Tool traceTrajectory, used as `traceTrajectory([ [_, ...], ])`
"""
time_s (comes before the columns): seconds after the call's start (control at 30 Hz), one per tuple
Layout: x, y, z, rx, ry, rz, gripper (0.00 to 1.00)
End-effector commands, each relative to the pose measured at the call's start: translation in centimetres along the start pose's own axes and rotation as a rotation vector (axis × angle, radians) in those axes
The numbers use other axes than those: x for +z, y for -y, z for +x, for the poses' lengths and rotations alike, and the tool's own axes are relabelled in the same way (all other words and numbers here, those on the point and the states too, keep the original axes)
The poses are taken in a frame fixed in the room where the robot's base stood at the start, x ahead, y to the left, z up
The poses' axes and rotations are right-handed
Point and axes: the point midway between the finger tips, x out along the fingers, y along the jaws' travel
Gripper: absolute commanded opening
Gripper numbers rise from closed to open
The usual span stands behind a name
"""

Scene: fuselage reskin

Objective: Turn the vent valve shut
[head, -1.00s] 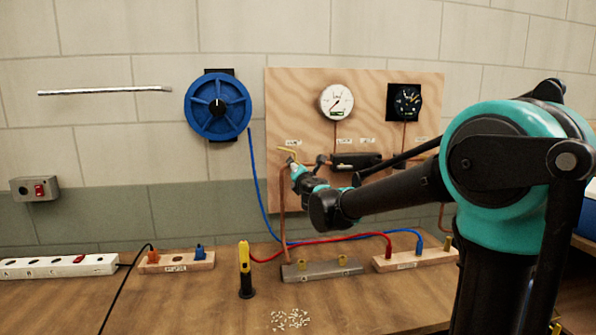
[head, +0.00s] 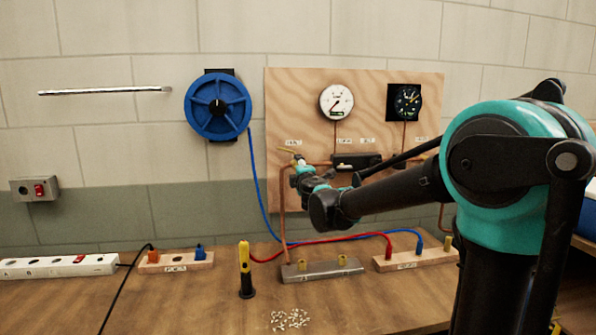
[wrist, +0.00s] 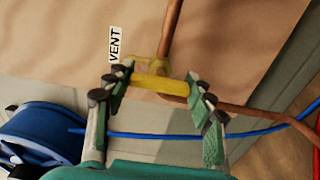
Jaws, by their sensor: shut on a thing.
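The vent valve's yellow lever handle (wrist: 158,84) lies across between my fingers in the wrist view, below the VENT label (wrist: 115,43). My gripper (wrist: 160,97) is shut on the handle, with one fingertip at each end of it. The valve sits on a copper pipe (wrist: 171,30).
The plywood panel (head: 290,95) carries a white gauge (head: 336,101) and a black gauge (head: 406,101). A blue hose reel (head: 218,105) hangs to its left. Below, a yellow-and-black tool (head: 246,270) stands on the wooden bench, near blue and red hoses.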

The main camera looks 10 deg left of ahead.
Motion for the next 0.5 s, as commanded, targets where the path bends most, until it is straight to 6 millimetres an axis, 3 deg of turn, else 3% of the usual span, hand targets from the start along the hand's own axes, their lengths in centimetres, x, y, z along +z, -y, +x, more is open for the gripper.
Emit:
traceTrajectory([
  [0.5, 0.05, 0.05, -0.04, 0.000, 0.001, 0.032, 0.25],
])
